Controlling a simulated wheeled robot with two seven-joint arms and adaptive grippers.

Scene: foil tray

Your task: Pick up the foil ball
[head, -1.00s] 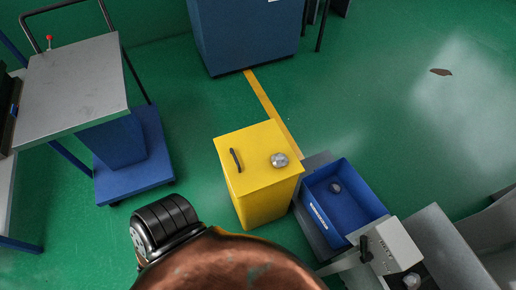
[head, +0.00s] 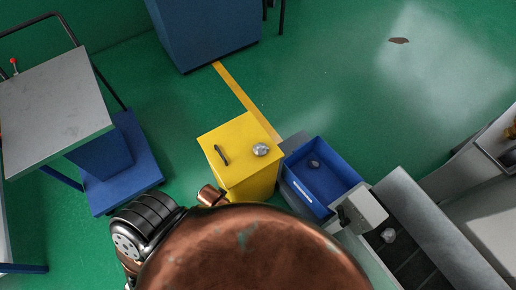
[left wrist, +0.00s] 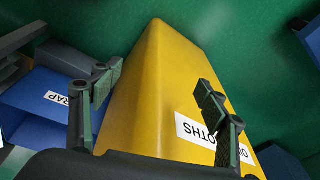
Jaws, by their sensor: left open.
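A crumpled silver foil ball (head: 261,149) sits on top of the yellow box (head: 240,148), beside its black handle. A second small grey lump (head: 314,164) lies in the blue bin, and a silver one (head: 388,235) lies in a dark recess to the right. My left gripper (left wrist: 160,78) is open and empty in the left wrist view, its fingers apart in front of the yellow box's side (left wrist: 160,100). The foil ball is not visible in that view. My right gripper is not in view.
The blue bin (head: 340,181) stands right of the yellow box; its label partly shows in the left wrist view (left wrist: 57,98). A grey-topped blue cart (head: 55,105) stands left.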

